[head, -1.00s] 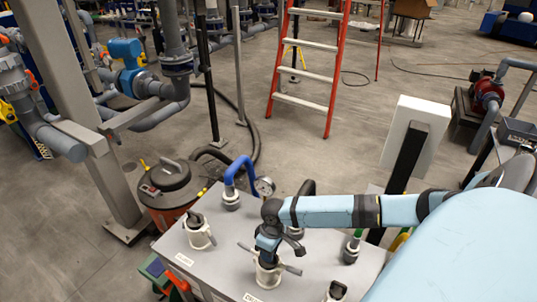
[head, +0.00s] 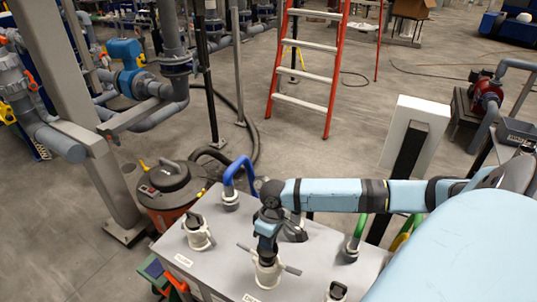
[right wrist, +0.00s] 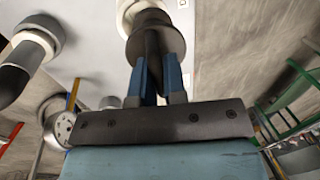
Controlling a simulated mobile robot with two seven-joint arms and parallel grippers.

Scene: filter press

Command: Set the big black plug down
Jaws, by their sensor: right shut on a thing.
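The big black plug (right wrist: 152,22) shows in the right wrist view as a dark round body with a narrow grip. My right gripper (right wrist: 160,68) is shut on this grip with its blue fingers. In the head view, my right gripper (head: 267,246) points down over the middle white coupling (head: 267,274), whose side levers are spread. The fingers hide most of the plug there. I cannot tell whether it is clear of the coupling or still touching it. A white fitting (right wrist: 126,10) shows behind the plug in the right wrist view. My left gripper is out of view.
The grey panel top (head: 225,262) also carries a left coupling with a black plug (head: 196,222), a blue hose (head: 236,172), a green hose (head: 360,226) and a front black-topped fitting (head: 337,290). A pressure gauge (right wrist: 62,128) is close on the left in the wrist view.

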